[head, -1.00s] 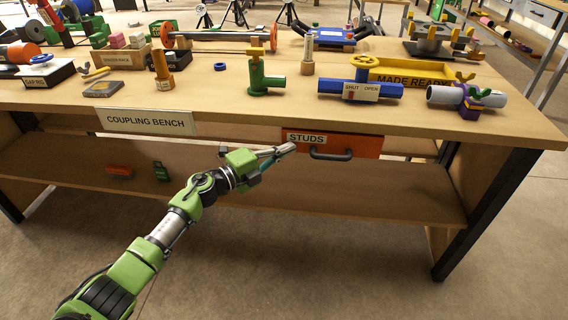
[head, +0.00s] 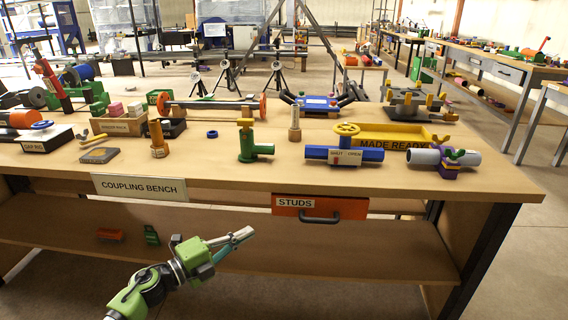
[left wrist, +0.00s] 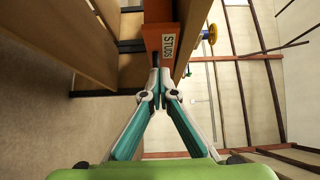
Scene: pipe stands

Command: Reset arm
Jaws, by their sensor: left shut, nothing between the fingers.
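My left gripper (head: 246,235) is shut and empty in the head view. It is in front of the bench, below and left of the orange STUDS drawer (head: 318,207), apart from its handle (head: 319,218) in that view. In the left wrist view the fingertips (left wrist: 160,74) of my left gripper meet, with the STUDS drawer front (left wrist: 158,42) beyond them. My right gripper is not in view.
The coupling bench (head: 390,180) bears a green valve piece (head: 252,148), a blue pipe with a yellow wheel (head: 345,154), a yellow MADE READY tray (head: 385,143) and a grey pipe in a purple clamp (head: 450,160). A lower shelf (head: 330,250) runs beneath. Open floor lies in front.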

